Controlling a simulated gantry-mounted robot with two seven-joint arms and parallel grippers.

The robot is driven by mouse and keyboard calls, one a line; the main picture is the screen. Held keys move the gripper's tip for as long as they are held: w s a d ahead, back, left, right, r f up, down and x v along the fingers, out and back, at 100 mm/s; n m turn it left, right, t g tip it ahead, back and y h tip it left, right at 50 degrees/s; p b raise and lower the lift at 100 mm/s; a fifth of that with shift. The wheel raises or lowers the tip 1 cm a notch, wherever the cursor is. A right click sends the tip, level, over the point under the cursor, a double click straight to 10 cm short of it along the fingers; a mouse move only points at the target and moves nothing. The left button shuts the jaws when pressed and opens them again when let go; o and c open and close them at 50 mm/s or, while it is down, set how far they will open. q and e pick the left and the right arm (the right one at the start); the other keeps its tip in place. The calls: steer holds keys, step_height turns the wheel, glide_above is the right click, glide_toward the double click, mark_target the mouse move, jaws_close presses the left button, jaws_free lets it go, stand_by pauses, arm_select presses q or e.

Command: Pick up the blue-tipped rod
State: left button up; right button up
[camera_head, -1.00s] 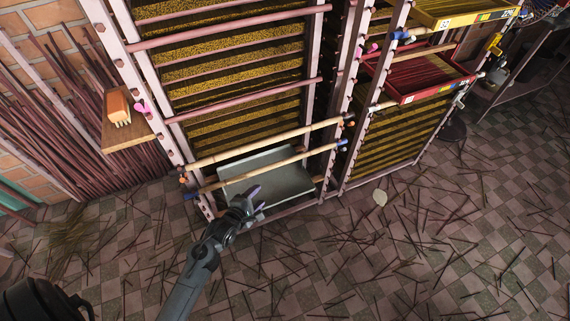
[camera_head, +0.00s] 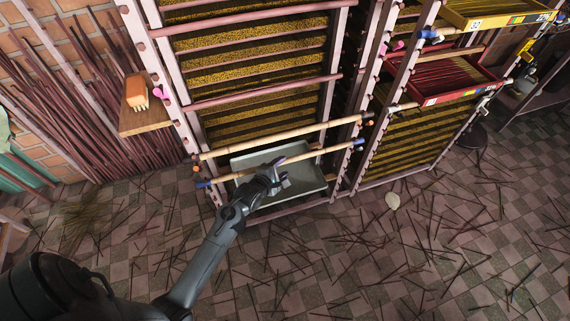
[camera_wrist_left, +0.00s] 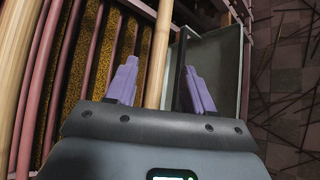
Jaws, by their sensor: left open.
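The blue-tipped rod (camera_head: 229,176) is a pale wooden pole lying across the front of the rack, with a blue tip at each end. My left gripper (camera_head: 279,172) is at the middle of this rod, over the grey tray, and hides part of it. In the left wrist view, a pale rod (camera_wrist_left: 160,55), which appears to be this one, runs between the two open purple fingers (camera_wrist_left: 158,88). The fingers show gaps on both sides of it. My right gripper is not in view.
A parallel orange-tipped rod (camera_head: 275,138) lies just above; a pale rod also shows at the left wrist view's edge (camera_wrist_left: 20,50). A grey tray (camera_head: 310,180) sits behind and below. The rack's pink uprights (camera_head: 170,75) stand close. The floor in front has scattered sticks.

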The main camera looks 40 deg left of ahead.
mark_target(287, 162)
arm_select(q)
steer(key=b+x, duration=0.1)
steer(key=x, duration=0.2)
steer(key=shift+w+a, duration=0.2)
steer(key=shift+w, duration=0.05)
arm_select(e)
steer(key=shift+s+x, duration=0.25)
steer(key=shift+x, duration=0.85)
arm_select(q)
steer(key=shift+s, duration=0.1)
steer(key=shift+c, duration=0.2)
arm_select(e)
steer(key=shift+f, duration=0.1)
arm_select(q)
jaws_close()
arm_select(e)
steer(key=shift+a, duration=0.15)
